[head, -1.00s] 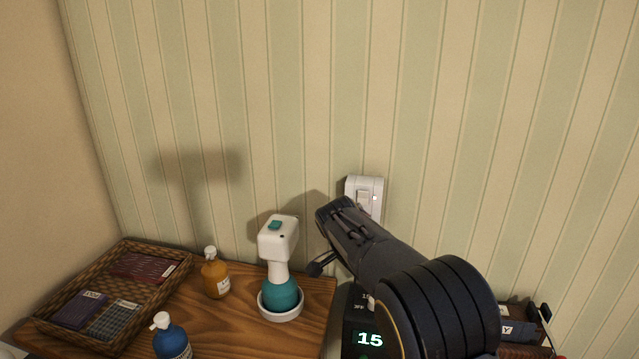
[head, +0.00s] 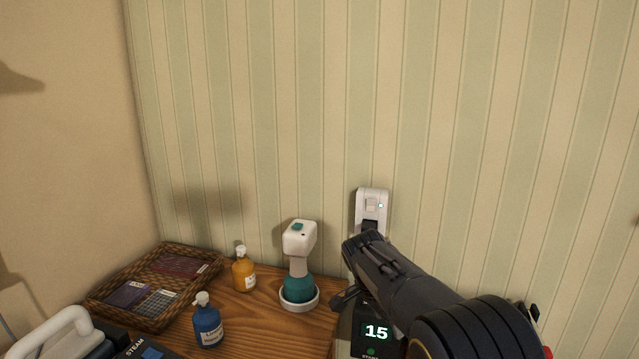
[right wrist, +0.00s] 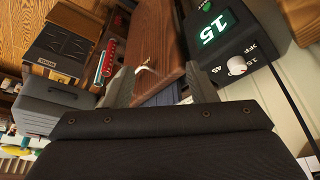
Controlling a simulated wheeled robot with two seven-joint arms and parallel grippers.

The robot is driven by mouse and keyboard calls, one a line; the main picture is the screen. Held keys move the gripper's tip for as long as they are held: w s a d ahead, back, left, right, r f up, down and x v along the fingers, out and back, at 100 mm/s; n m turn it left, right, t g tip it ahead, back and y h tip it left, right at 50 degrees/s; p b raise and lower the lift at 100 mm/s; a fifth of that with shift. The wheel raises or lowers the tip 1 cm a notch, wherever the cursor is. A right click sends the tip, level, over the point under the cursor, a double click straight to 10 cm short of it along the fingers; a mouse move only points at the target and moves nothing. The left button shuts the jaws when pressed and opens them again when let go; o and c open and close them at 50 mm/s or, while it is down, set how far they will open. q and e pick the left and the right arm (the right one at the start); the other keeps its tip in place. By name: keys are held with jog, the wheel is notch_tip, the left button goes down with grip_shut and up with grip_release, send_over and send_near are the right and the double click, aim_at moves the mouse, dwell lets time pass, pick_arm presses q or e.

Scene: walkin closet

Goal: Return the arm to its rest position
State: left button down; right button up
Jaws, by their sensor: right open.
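My right arm comes in from the lower right in the head view. The gripper looks apart from the switch plate, though depth is hard to judge. In the right wrist view the two grey fingers (right wrist: 160,86) are spread with nothing held between them. A wooden edge (right wrist: 157,42) lies beyond them. My left gripper is not in view.
A black box reading 15 (head: 374,333) stands below my right gripper. A teal and white device (head: 299,262), an amber bottle (head: 243,273), a blue bottle (head: 207,326) and a wicker tray (head: 105,312) are on the wooden top. A white handle (head: 50,335) shows at lower left.

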jog(key=s+d+r+n+y+p, duration=0.2)
jog(key=s+d+r+y, duration=0.15)
jog(key=s, duration=0.45)
jog(key=s+d+r+n+y+p, duration=0.25)
jog(key=s+d, duration=0.25)
jog(key=s, duration=0.3)
pick_arm(q)
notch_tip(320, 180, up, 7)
jog(key=p, duration=0.2)
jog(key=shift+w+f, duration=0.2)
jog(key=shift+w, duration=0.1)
pick_arm(e)
jog(key=s+a+n+t, duration=0.1)
jog(key=s+n, duration=0.2)
jog(key=s, duration=0.6)
jog(key=s+a+r+n+t+y, duration=0.1)
jog(key=s+n+t, duration=0.1)
jog(key=s, duration=0.6)
jog(key=shift+s+a+r+n+t+y, duration=0.3)
jog(key=shift+s+n, duration=0.1)
jog(key=shift+n, duration=0.35)
